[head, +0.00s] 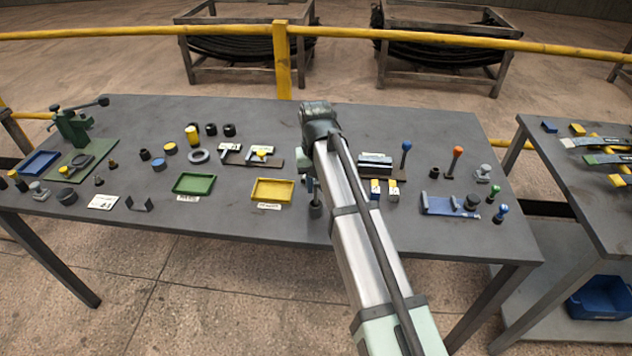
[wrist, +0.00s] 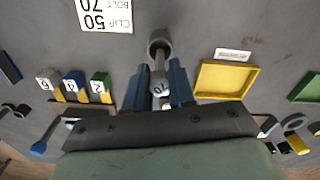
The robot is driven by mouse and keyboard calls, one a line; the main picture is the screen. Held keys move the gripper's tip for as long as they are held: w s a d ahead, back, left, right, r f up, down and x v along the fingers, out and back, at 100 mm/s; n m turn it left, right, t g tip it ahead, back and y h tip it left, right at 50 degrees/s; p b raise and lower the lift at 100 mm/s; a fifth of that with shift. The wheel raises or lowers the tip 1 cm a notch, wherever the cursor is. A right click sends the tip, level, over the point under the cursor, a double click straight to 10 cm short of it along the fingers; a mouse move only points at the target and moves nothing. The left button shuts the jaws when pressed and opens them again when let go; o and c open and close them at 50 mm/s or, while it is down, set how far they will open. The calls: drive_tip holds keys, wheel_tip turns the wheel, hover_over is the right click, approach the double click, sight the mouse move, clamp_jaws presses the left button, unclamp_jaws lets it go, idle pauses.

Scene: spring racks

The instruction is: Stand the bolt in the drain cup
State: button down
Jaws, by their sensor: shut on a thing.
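The bolt (wrist: 160,88) is grey, with 70 marked on its head. My gripper (wrist: 160,80) is shut on it, with one blue finger on each side of the bolt in the wrist view. The bolt's shank points away from the camera toward the drain cup (wrist: 158,43), a dark round cup with an open mouth. The shank's far end overlaps the cup's mouth; I cannot tell whether it is inside or just above. In the head view the cup (head: 315,210) stands on the table just below my gripper (head: 312,190), which is partly hidden by my arm.
A yellow tray (head: 272,203) lies left of the cup, with a green tray (head: 194,194) beyond it. A card reading CLIP 50, BOLT 70 (wrist: 105,12) lies near the cup. Numbered blocks (wrist: 73,84) stand nearby.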

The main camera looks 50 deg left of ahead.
sight(316, 203)
drive_tip(key=shift+f, duration=2.05)
idle(2.2)
drive_tip(key=c, duration=0.9)
unclamp_jaws()
wheel_tip(316, 203, up, 13)
drive_tip(key=shift+f, duration=0.1)
drive_tip(key=shift+r, duration=0.55)
drive_tip(key=shift+w+d, duration=0.1)
